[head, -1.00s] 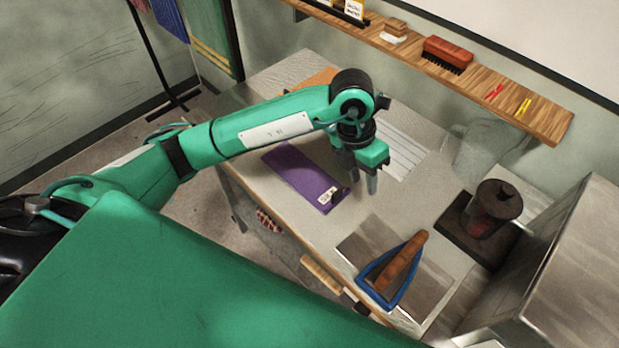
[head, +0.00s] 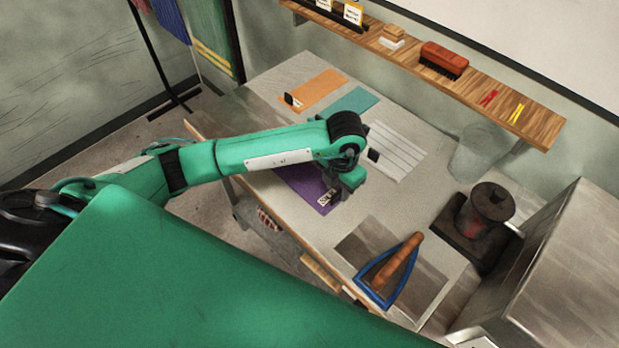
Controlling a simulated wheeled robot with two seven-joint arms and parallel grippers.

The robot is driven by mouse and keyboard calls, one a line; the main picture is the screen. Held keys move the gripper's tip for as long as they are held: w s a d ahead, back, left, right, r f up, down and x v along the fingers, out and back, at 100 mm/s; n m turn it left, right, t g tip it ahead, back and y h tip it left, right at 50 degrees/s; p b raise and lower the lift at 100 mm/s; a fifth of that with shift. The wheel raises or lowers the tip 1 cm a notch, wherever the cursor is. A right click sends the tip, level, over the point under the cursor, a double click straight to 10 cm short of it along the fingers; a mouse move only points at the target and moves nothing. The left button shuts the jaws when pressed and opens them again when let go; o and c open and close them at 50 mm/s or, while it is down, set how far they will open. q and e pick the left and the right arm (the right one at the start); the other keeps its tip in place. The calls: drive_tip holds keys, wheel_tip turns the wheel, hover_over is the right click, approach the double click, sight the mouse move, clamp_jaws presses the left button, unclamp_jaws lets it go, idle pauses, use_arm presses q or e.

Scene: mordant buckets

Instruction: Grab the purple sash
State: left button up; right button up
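The purple sash (head: 301,185) lies flat on the table, with a small white label with dark marks near its front right end. My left arm crosses over its far part and hides some of it. My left gripper (head: 336,193) points down over the labelled end of the sash, at or just above it. Its fingertips are small and partly hidden, so I cannot tell if they are open or shut, or touch the sash. My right gripper is not in view.
An orange cloth (head: 316,90) and a teal cloth (head: 352,101) lie farther back. A wall shelf (head: 470,88) runs behind.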

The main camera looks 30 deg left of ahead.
sight(337, 194)
use_arm(q)
wheel_tip(337, 194, down, 3)
drive_tip(key=shift+a+f+p, duration=0.1)
drive_tip(key=shift+a+p, duration=0.05)
drive_tip(key=shift+p, duration=0.7)
drive_tip(key=shift+f, duration=0.4)
clamp_jaws()
